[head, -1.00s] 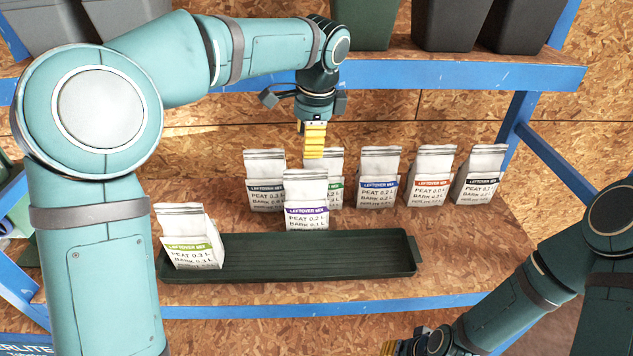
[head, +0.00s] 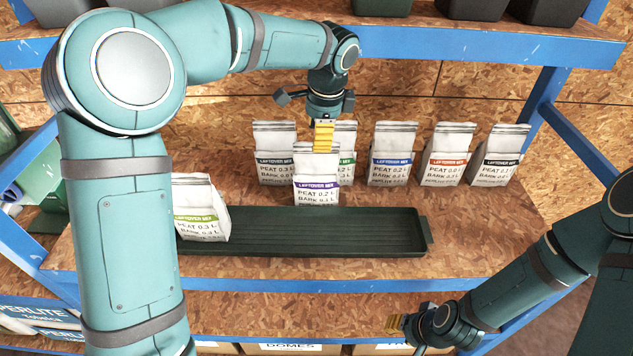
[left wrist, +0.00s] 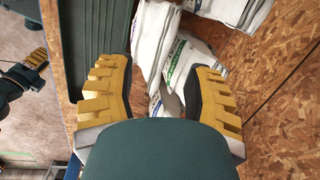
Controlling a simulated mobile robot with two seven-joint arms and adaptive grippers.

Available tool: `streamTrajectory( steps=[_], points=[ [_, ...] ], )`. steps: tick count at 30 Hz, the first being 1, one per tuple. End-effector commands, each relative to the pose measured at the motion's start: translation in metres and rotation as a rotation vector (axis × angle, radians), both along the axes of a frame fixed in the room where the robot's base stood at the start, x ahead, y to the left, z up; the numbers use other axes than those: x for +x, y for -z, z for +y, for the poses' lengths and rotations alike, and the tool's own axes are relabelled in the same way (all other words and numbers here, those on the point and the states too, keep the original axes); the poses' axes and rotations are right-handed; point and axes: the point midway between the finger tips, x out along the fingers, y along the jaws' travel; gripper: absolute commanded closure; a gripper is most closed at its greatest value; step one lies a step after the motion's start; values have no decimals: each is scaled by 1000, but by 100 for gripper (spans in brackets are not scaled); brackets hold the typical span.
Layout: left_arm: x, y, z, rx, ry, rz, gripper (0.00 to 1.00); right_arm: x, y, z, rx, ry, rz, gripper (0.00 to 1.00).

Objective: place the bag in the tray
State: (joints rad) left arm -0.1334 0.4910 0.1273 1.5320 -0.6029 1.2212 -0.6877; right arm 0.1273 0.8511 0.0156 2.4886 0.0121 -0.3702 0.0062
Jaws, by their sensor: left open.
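The dark green tray (head: 330,238) lies on the shelf. A bag with a lime-green label (head: 203,212) stands at the tray's left end, partly hidden by my left arm. A white bag with a purple label (head: 317,185) stands at the tray's back edge. My left gripper (head: 324,146) points down at this bag's top. In the left wrist view my left gripper (left wrist: 160,100) is open, with white bags (left wrist: 190,55) beyond and between its fingers; I cannot tell whether they touch. My right gripper (head: 395,323) is low, in front of the shelf; its opening is unclear.
Behind stand more white bags, labelled navy (head: 274,165), green (head: 346,150), blue (head: 391,160), red (head: 447,160) and black (head: 499,160). Dark pots (head: 470,8) stand on the upper shelf (head: 480,45). The tray's middle and right are bare.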

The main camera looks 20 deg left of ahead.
Motion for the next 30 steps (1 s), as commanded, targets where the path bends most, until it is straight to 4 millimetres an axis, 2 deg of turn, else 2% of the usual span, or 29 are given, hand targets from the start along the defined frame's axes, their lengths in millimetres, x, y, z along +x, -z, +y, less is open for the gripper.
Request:
streamTrajectory(
  steps=[3, 7, 30],
  points=[
    [1, 21, 4, 0, -2, 4, 49, -1, 5, 0, 0, -2, 2, 66],
    [3, 36, 6, 1, 1, 3, 49, -2, 7, 0, 1, -4, 5, 66],
    [3, 42, 7, 1, 0, 1, 49, -2, 6, 0, 1, -4, 5, 66]
  ],
)
